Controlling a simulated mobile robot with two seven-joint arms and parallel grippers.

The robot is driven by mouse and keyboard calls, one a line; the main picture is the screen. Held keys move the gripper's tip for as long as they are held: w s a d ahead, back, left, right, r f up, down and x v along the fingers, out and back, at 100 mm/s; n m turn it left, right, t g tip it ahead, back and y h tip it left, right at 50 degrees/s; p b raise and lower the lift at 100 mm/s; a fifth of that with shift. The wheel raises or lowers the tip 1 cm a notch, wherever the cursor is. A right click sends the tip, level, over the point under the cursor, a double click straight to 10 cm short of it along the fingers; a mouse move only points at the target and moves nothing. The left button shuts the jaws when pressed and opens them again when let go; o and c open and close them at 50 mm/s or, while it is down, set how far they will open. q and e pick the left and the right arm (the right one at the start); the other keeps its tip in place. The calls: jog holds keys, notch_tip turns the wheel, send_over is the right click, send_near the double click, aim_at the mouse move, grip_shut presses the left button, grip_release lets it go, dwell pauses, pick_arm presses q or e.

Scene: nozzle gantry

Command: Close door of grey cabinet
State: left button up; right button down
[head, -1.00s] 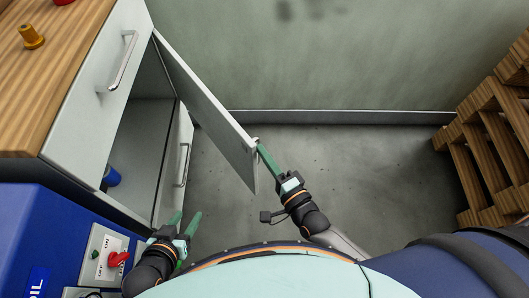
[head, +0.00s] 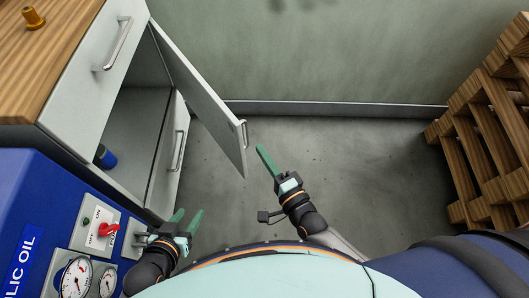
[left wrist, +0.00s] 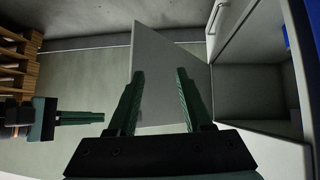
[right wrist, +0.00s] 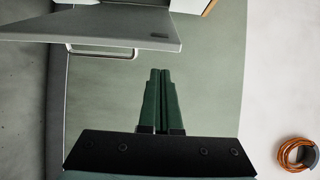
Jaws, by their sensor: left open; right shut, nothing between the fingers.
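The grey cabinet (head: 72,108) stands at the left in the head view. Its door (head: 200,95) is swung open and sticks out toward the middle. The door's handle (head: 245,133) is on its outer face near the free edge. The door also shows in the left wrist view (left wrist: 165,75) and the right wrist view (right wrist: 110,27). My right gripper (head: 262,152) is shut and empty, just right of the door's free edge and apart from it. My left gripper (head: 187,217) is open and empty, in front of the cabinet, on the door's inner side.
A blue hydraulic oil unit (head: 42,190) with gauges and a red switch (head: 108,230) is at the lower left. A small blue object (head: 105,157) is inside the cabinet. Wooden pallets (head: 490,130) are stacked at the right. The floor (head: 350,160) between is clear.

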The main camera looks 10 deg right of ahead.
pick_arm(q)
jog(key=w+r+m+t+h+b, duration=0.15)
jog(key=w+r+t+b, duration=0.25)
jog(key=w+r+t, duration=0.45)
pick_arm(e)
jog(key=w+d+n+g+y+b, duration=0.3)
jog(key=w+d+n+y+b, duration=0.1)
jog(key=w+d+y, duration=0.25)
pick_arm(q)
jog(key=s+r+m+t+h, duration=0.2)
jog(key=s+r+m+h, duration=0.1)
jog(key=r, duration=0.9)
jog(key=s+d+r+m+t+h+b, duration=0.1)
jog(key=s+r+m+t+h, duration=0.2)
jog(key=r, duration=0.9)
jog(key=shift+s+d+m+h, duration=0.25)
jog(key=shift+s+m+h, duration=0.55)
jog(key=shift+h, duration=0.85)
pick_arm(e)
jog(key=w+a, duration=0.5)
jog(key=a, duration=0.4)
jog(key=shift+a+r+h, duration=0.3)
jog(key=shift+a+h, duration=0.1)
jog(key=shift+h, duration=0.05)
pick_arm(q)
jog(key=shift+w+r, duration=0.1)
jog(key=shift+w, duration=0.1)
